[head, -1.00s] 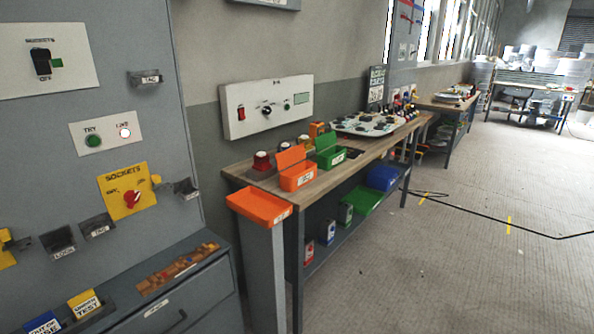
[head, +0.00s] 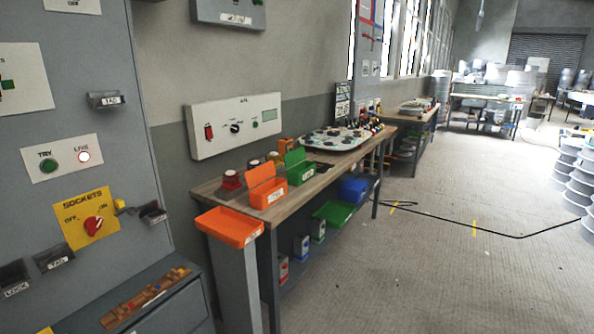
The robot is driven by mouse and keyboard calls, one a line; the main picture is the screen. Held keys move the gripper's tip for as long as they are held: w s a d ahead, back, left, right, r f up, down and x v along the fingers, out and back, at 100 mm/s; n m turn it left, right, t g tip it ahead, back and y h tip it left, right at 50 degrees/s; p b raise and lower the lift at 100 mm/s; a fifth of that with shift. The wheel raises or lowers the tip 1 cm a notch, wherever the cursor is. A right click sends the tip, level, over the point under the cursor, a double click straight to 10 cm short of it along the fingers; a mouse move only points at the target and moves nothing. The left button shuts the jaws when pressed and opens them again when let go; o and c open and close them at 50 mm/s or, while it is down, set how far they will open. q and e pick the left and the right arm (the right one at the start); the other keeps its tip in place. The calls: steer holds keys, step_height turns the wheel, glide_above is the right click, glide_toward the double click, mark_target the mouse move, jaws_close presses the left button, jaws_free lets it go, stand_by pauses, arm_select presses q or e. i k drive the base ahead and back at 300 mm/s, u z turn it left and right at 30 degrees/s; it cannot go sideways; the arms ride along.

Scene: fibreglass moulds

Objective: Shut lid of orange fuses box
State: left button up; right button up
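The orange fuses box (head: 268,196) stands on the near end of the wooden workbench (head: 325,176) in the head view. Its orange lid (head: 261,174) is raised, tilted up at the back of the box. The label on its front is too small to read surely. A green box (head: 301,176) with its lid also up stands just behind it to the right. Neither of my grippers shows in the head view.
An orange tray (head: 230,228) on a grey post stands before the bench's near end. A grey cabinet with switches (head: 90,130) fills the left. A control box (head: 234,125) hangs on the wall. The floor (head: 430,270) at right is mostly clear, with a black cable (head: 440,221).

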mark_target(259, 174)
steer(key=u, duration=0.5)
steer(key=i, duration=1.15)
steer(key=z, duration=0.65)
steer(key=i, duration=0.5)
steer(key=z, duration=0.4)
